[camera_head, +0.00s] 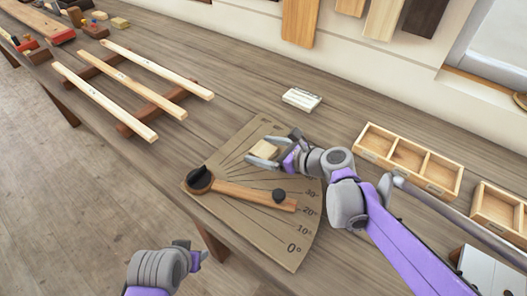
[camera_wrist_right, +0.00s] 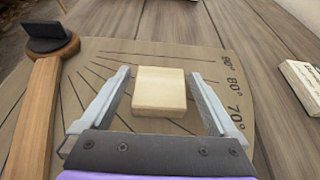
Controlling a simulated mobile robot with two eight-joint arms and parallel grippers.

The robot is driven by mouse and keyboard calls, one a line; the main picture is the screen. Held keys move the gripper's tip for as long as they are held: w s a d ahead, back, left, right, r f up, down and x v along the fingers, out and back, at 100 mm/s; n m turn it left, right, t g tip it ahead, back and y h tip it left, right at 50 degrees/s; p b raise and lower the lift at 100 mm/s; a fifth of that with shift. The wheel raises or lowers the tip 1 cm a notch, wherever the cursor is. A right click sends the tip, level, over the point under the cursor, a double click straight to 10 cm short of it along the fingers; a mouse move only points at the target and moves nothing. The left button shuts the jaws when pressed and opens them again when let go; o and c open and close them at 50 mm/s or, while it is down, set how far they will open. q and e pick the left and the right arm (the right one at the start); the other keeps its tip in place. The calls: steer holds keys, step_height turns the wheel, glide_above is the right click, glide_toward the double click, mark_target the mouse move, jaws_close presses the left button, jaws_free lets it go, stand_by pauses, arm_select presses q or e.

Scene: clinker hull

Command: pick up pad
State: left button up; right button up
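The pad is a small pale wooden block (camera_head: 264,149) on the brown angle board (camera_head: 285,250), near its upper edge. My right gripper (camera_head: 268,150) is open over the board, with its fingers on either side of the pad. In the right wrist view the pad (camera_wrist_right: 159,91) sits between the two fingertips (camera_wrist_right: 158,88), with a gap at each side; I cannot tell the height of the fingers above the board. My left gripper (camera_head: 196,257) is low in the head view, off the table's front edge, and its fingers are too small to read.
A wooden pointer arm (camera_head: 245,196) with dark knobs lies on the board. A white labelled block (camera_head: 302,99) is behind it. Wooden compartment trays (camera_head: 366,155) stand at the right. Pale strips (camera_head: 160,72) lie across brown bars at the left.

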steer(key=c, duration=1.1)
